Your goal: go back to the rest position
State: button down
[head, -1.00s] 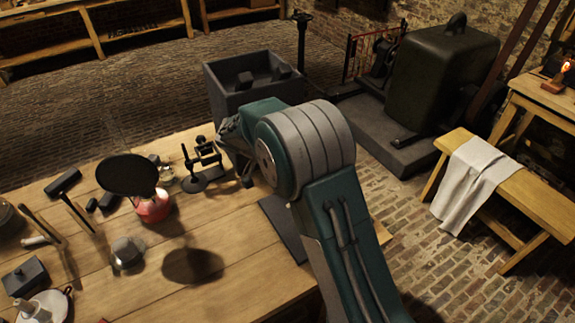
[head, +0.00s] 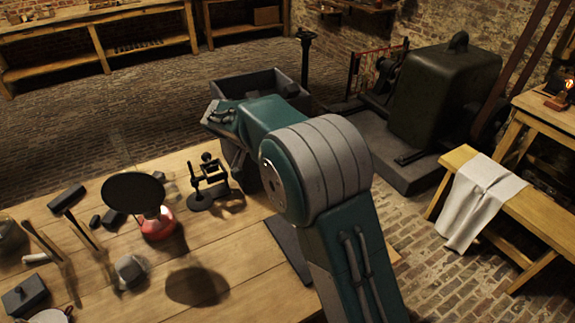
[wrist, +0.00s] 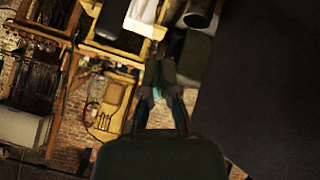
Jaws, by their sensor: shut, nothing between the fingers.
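My gripper (wrist: 160,75) shows in the wrist view with its fingers together and nothing between them. In the head view my arm rises from the lower right above the table's right end, and its forearm points back and left in front of the dark grey bin (head: 262,78). The fingers cannot be made out clearly there. The wooden table (head: 245,285) lies left of and below my arm.
On the table are a small black stand (head: 207,185), a red-based thing with a dark round disc (head: 135,193) and several dark blocks. A green machine (head: 440,95) stands behind right. A bench with a cloth (head: 480,205) is at right. Brick floor between is clear.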

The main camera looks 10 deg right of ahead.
jog(key=shift+v, duration=1.1)
